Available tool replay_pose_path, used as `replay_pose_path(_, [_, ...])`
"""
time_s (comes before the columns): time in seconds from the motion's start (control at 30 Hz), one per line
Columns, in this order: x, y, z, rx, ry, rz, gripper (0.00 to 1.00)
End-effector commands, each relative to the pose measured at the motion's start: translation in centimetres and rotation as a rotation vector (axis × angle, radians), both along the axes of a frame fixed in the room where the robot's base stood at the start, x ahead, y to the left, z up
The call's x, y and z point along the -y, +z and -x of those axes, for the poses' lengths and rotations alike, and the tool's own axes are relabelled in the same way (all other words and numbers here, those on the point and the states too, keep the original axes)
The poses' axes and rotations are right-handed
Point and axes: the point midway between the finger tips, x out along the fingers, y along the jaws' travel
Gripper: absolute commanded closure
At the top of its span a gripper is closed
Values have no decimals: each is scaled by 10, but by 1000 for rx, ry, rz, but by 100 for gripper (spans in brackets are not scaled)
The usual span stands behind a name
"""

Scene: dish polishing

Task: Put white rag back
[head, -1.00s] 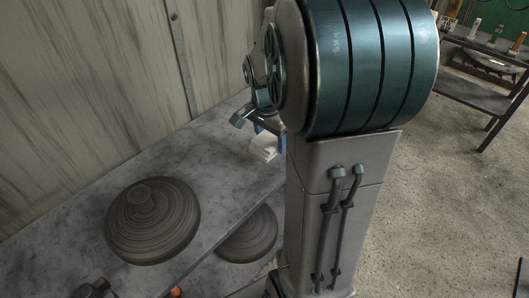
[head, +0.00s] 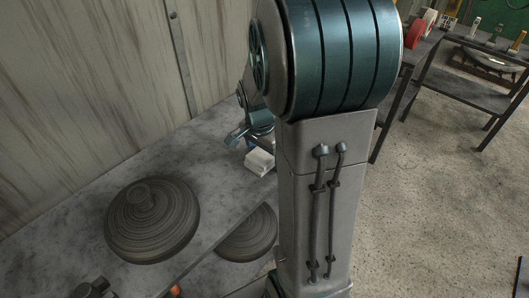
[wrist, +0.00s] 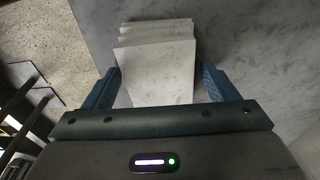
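The white rag (head: 259,162) shows beside my wrist in the head view, above or on the grey worktop; I cannot tell whether it touches. In the wrist view the rag (wrist: 157,72) is a pale, folded, layered block between the two blue fingers. In the head view my gripper (head: 240,138) is partly hidden behind my arm.
A round, ridged dark dish (head: 152,225) lies on the grey worktop (head: 95,180) at left. Another dark disc (head: 250,235) is lower, beyond the worktop's edge. A panelled wall (head: 80,80) bounds the worktop behind. A dark rack (head: 465,75) stands at right, with open floor between.

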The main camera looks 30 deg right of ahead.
Motion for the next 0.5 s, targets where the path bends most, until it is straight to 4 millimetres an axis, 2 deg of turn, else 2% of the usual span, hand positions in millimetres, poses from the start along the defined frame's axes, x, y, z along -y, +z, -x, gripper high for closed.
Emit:
replay_pose_path(0.33, [0,4,0,0,0,0,20])
replay_pose_path(0.5, [-3,28,0,6,1,1,20])
